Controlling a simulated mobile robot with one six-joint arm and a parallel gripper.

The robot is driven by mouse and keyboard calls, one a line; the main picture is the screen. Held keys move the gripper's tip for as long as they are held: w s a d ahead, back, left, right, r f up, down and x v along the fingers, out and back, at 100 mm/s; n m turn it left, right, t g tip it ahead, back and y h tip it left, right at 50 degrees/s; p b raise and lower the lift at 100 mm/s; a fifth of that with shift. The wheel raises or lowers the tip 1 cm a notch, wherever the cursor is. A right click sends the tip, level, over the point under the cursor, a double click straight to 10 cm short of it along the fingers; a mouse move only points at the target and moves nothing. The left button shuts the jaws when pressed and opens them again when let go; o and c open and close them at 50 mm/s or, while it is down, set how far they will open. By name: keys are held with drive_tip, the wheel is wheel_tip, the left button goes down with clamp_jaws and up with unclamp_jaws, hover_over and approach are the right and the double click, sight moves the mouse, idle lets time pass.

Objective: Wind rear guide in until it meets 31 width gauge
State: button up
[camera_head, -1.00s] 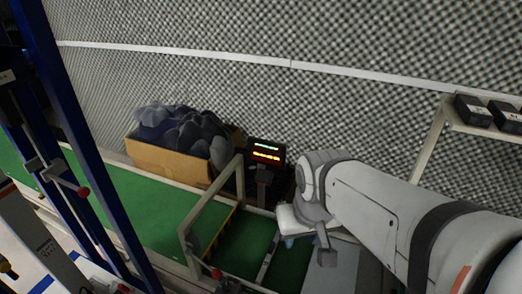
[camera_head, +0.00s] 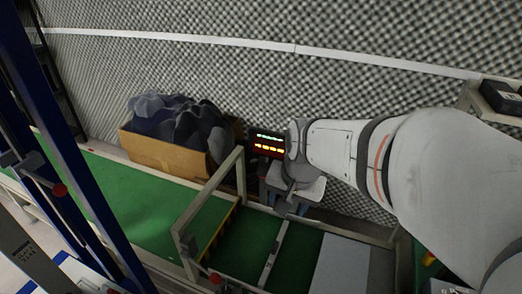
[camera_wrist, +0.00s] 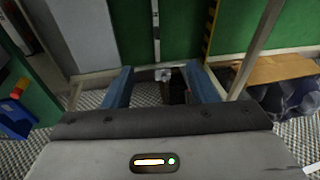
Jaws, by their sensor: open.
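My gripper (camera_head: 287,205) is over the back edge of the green conveyor belt (camera_head: 250,232), just right of the lit display (camera_head: 268,144). In the wrist view its two blue fingers (camera_wrist: 163,88) stand apart. A small pale grey fitting (camera_wrist: 162,75) and a dark post (camera_wrist: 179,86) show between them; I cannot tell whether either finger touches these. A pale rail (camera_head: 340,228), possibly the rear guide, runs along the belt's back edge. A narrow silver bar (camera_head: 273,255) crosses the belt and also shows in the wrist view (camera_wrist: 156,30). The 31 mark is not readable.
A cardboard box (camera_head: 165,153) of dark grey pieces stands behind the belt, left of the display. A pale frame (camera_head: 208,195) arches over the belt beside my gripper. A grey plate (camera_head: 340,265) lies right of the bar. Blue uprights (camera_head: 60,130) stand at left. Foam wall is behind.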

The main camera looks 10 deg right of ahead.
drive_tip(key=w+d+f+m+t+b, duration=0.1)
drive_tip(key=w+d+f+m+b, duration=0.55)
drive_tip(key=f, duration=0.65)
drive_tip(key=w+d+f+m+b, duration=0.4)
drive_tip(key=w+f+m+b, duration=0.3)
drive_tip(key=w+f+m, duration=0.45)
drive_tip(key=w+d+f+m+t+b, duration=0.1)
drive_tip(key=w+d+f+m+b, duration=0.55)
drive_tip(key=f+m, duration=0.55)
drive_tip(key=w+a+b, duration=0.1)
drive_tip(key=w, duration=0.2)
drive_tip(key=w+a+f+n, duration=0.1)
drive_tip(key=w, duration=0.2)
drive_tip(key=w+a+f+n+b, duration=0.1)
drive_tip(key=w, duration=0.3)
drive_tip(key=shift+b, duration=0.35)
drive_tip(key=shift+w+a+f+b, duration=0.1)
drive_tip(key=shift+w+f+b, duration=0.3)
drive_tip(key=shift+w+f, duration=0.5)
drive_tip(key=shift+f, duration=0.4)
